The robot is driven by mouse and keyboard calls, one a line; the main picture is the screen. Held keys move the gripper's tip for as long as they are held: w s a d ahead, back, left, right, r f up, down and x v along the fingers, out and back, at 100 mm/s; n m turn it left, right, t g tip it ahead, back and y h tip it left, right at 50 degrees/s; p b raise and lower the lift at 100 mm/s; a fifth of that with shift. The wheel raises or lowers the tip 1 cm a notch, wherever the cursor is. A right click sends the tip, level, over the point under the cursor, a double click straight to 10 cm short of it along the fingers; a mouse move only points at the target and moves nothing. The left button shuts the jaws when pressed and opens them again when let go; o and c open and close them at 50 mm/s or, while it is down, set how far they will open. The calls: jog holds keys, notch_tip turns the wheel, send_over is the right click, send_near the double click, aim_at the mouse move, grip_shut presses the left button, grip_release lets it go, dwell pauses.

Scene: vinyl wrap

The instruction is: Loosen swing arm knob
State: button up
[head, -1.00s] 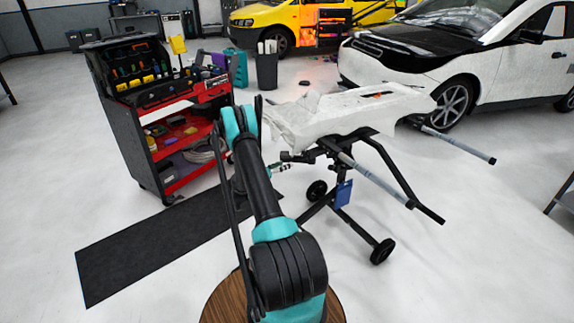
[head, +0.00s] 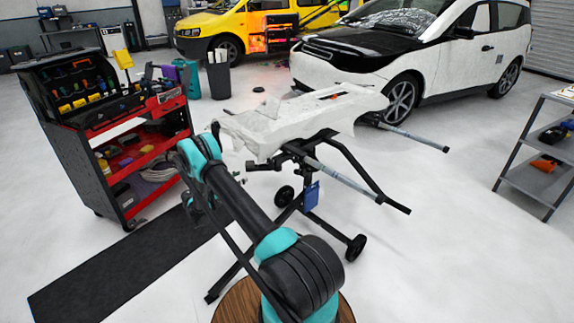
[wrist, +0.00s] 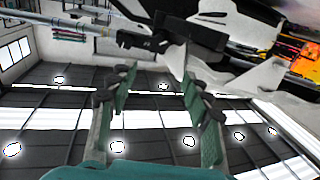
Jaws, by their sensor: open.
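The black stand (head: 343,148) holds a white, wrapped-looking panel (head: 290,118) on top, and grey padded arms stick out from it. A dark clamp-like fitting at the end of a bar shows in the wrist view (wrist: 150,42); it may carry the swing arm knob, but I cannot make out the knob clearly. My gripper (wrist: 160,76) is open and empty, its two fingers spread below that fitting in the picture and apart from it. In the head view my own arm hides most of the gripper.
A red and black tool cart (head: 120,165) stands left, by a dark floor mat (head: 120,270). A grey shelf (head: 540,170) is at right. A white car (head: 420,60) and yellow car (head: 215,30) stand behind. The floor right of the stand is clear.

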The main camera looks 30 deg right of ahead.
aim_at(269, 164)
jog(key=x, duration=1.7)
jog(key=shift+d, duration=0.25)
jog(key=c, duration=0.9)
jog(key=shift+o, duration=0.2)
jog(key=shift+n, duration=2.3)
jog(key=o, duration=0.9)
jog(key=shift+c, duration=0.2)
jog(key=shift+a, duration=0.1)
